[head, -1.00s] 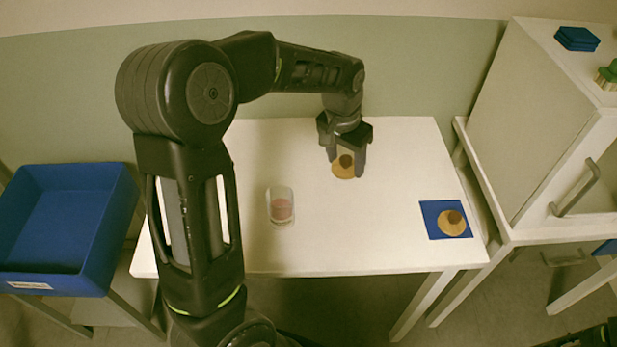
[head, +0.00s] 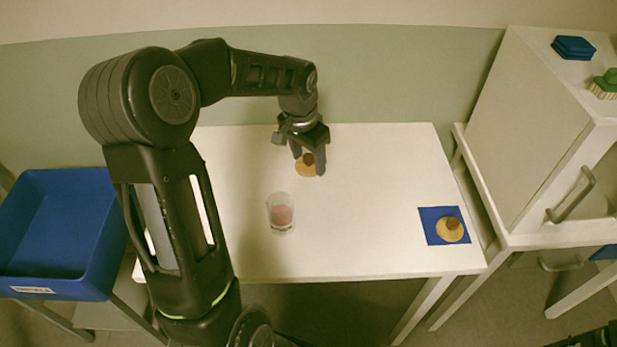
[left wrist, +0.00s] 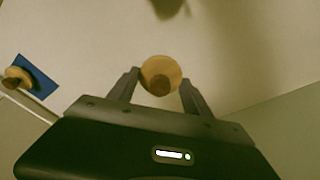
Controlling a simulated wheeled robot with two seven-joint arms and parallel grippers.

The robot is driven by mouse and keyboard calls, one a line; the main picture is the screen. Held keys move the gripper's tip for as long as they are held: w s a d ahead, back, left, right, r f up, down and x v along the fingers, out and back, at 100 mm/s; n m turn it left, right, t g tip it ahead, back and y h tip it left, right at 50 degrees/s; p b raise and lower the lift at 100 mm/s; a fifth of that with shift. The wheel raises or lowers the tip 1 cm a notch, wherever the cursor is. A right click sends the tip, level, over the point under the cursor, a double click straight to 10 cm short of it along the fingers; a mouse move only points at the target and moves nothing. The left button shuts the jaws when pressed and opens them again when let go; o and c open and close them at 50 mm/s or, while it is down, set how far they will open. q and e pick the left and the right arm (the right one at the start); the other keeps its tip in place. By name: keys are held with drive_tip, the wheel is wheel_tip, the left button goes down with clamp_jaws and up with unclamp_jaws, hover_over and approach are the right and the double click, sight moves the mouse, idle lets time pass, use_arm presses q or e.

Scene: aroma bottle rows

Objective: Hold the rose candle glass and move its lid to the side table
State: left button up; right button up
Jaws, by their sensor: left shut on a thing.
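The candle glass (head: 281,214) is clear with pink wax inside. It stands upright and uncovered on the white table (head: 360,230), left of the middle. My left gripper (head: 307,170) is shut on a round tan lid with a dark brown knob (head: 305,169), behind and slightly right of the glass, apart from it. In the left wrist view the lid (left wrist: 160,72) is between the fingertips of my left gripper (left wrist: 160,82). A second, similar lid (head: 450,231) lies on a blue mat (head: 430,213) at the table's right. My right gripper does not show.
A blue bin (head: 55,235) stands left of the table. A white cabinet (head: 545,120) on the right carries blue pieces (head: 573,47) and a green-topped object (head: 606,82). The table between the glass and the blue mat is clear.

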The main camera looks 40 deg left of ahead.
sight(309, 187)
use_arm(q)
drive_tip(key=shift+f, duration=1.35)
drive_tip(key=shift+f, duration=0.1)
drive_tip(key=shift+f+p, duration=0.3)
drive_tip(key=shift+f, duration=1.45)
drive_tip(key=shift+f, duration=0.2)
drive_tip(key=o, duration=1.6)
drive_tip(key=shift+c, duration=0.2)
drive_tip(key=shift+r, duration=0.1)
